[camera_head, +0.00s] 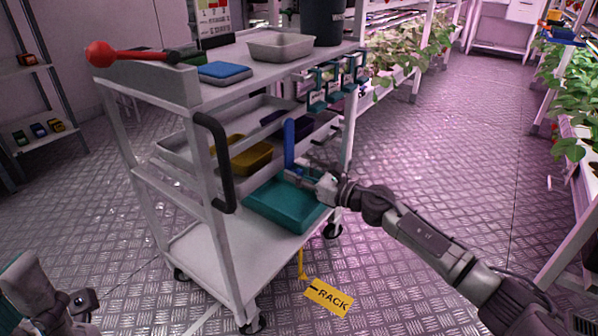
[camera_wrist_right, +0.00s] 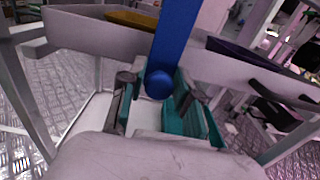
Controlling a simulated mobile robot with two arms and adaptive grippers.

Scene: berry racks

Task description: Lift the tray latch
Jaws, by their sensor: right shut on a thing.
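The tray latch (camera_head: 289,143) is a blue upright bar on the cart's right side, beside the middle tray. My right gripper (camera_head: 298,176) is at its lower end. In the right wrist view, the latch (camera_wrist_right: 175,45) runs down to a round blue knob, and my right gripper (camera_wrist_right: 155,92) has its fingers on both sides of it, shut on it. The middle tray (camera_head: 180,152) is grey and holds a yellow bin (camera_head: 250,158). Part of my left arm, with its gripper end (camera_head: 82,303), shows at the lower left; its finger state is unclear.
The cart (camera_head: 235,262) has a black handle (camera_head: 217,160) on its front. A teal bin (camera_head: 285,205) sits below the latch. A yellow RACK tag (camera_head: 329,297) hangs low. Plant racks (camera_head: 400,60) stand behind and right; the floor between is clear.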

